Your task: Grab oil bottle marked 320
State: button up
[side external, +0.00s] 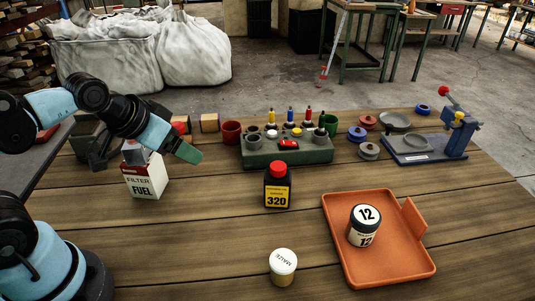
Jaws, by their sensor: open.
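The oil bottle marked 320 (277,187) stands upright near the middle of the wooden table. It is dark with a red cap and a yellow label. My gripper (187,152) is open, above the table to the upper left of the bottle and clear of it. Its fingers show only as a small green tip, seen from the side, so the gap between them is not clear.
A filter fuel box (146,182) stands below my gripper. A jar marked 12 (364,226) sits on an orange tray (412,274). A maize jar (283,266) stands in front. Behind the bottle is a green rack (258,158); a blue-based press (430,150) is at right.

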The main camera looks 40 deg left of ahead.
jog(key=n+h, duration=1.1)
jog(key=n, duration=1.3)
send_near(285, 178)
jog(key=shift+n, duration=0.3)
jog(key=w+d+f, duration=0.2)
jog(key=w+f, duration=0.1)
jog(key=shift+w+d+f, duration=0.3)
jog(key=shift+d, duration=0.1)
jog(key=shift+d+r+x, duration=0.1)
jog(key=shift+x, duration=1.2)
jog(key=shift+d+r+x, duration=0.1)
jog(key=shift+r+x, duration=0.05)
jog(key=shift+x, duration=1.2)
jog(key=shift+s, duration=0.15)
jog(key=shift+c, duration=0.2)
jog(key=c, duration=1.2)
